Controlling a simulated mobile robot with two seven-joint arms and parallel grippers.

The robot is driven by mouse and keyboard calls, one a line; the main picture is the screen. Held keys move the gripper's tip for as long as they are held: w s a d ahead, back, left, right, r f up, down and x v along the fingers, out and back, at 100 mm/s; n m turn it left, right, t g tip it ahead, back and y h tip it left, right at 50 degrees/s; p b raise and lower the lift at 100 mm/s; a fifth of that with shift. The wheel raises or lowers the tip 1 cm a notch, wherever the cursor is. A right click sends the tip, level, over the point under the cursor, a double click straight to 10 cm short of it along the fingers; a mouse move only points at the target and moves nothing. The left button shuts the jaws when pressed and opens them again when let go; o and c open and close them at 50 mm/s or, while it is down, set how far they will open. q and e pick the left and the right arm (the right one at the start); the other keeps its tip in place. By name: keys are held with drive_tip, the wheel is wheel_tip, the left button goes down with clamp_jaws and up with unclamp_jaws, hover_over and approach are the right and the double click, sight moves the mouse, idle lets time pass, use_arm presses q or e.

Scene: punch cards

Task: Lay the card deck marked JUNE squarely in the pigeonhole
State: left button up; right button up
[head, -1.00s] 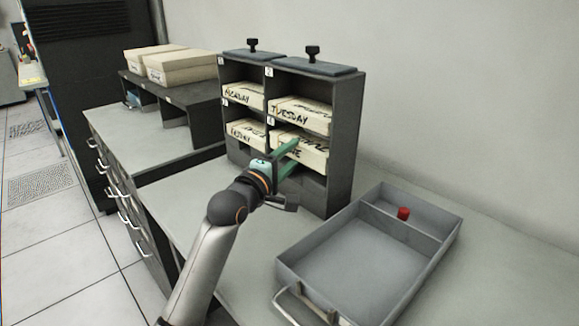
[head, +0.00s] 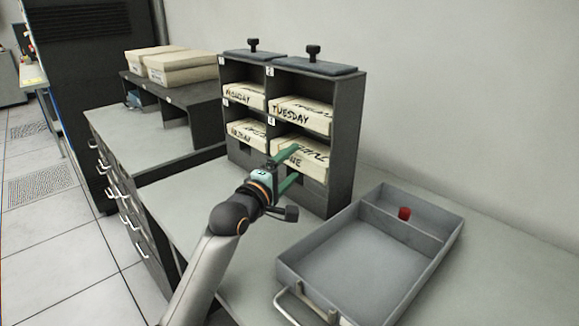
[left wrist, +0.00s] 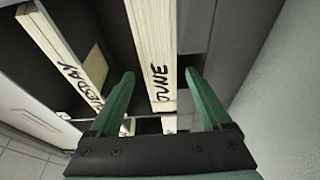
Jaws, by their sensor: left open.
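The JUNE deck (head: 312,158) is a cream block with black lettering. It lies in the lower right pigeonhole of the dark grey cabinet (head: 345,145), its front end at the opening. In the left wrist view the JUNE deck (left wrist: 152,45) shows its lettered face between the two green fingers. My left gripper (head: 292,164) is open in front of that pigeonhole, one finger to each side of the deck's front end, with visible gaps. The gripper partly covers the JUNE lettering in the head view. I cannot tell how squarely the deck sits. My right gripper is out of view.
The TUESDAY deck (head: 300,115) lies above, the MONDAY deck (head: 242,96) and another deck (head: 247,134) to the left. A grey tray (head: 340,262) with a red object (head: 404,213) stands on the counter at right. Cream boxes (head: 180,67) sit on the left shelf.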

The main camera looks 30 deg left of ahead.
use_arm(q)
drive_tip(key=shift+r, duration=0.15)
drive_tip(key=s, duration=1.2)
drive_tip(key=shift+a+p, duration=0.25)
drive_tip(key=shift+p, duration=0.05)
